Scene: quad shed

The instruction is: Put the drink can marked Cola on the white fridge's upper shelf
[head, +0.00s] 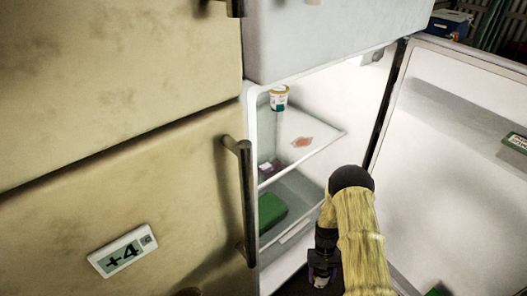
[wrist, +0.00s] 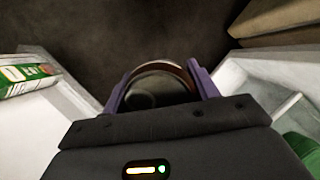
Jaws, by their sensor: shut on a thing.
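My gripper (wrist: 160,77) shows two purple fingers in the wrist view, shut on a round can (wrist: 155,92) seen end-on, with a dark end and a reddish-brown rim. Its marking is not readable. In the head view my gripper (head: 320,272) is low in front of the open white fridge (head: 345,95), below its shelves, and the can is mostly hidden. The upper shelf (head: 318,126) is clear glass. A white tub with a teal label (head: 279,98) stands at its back left, and a flat reddish item (head: 302,142) lies nearer its front edge.
The fridge door (head: 455,150) is swung open at right, with a green-labelled box (head: 517,142) in it. A green item (head: 270,210) sits on the lower level. A closed cream fridge (head: 130,190) with a bar handle (head: 243,200) stands close at left.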

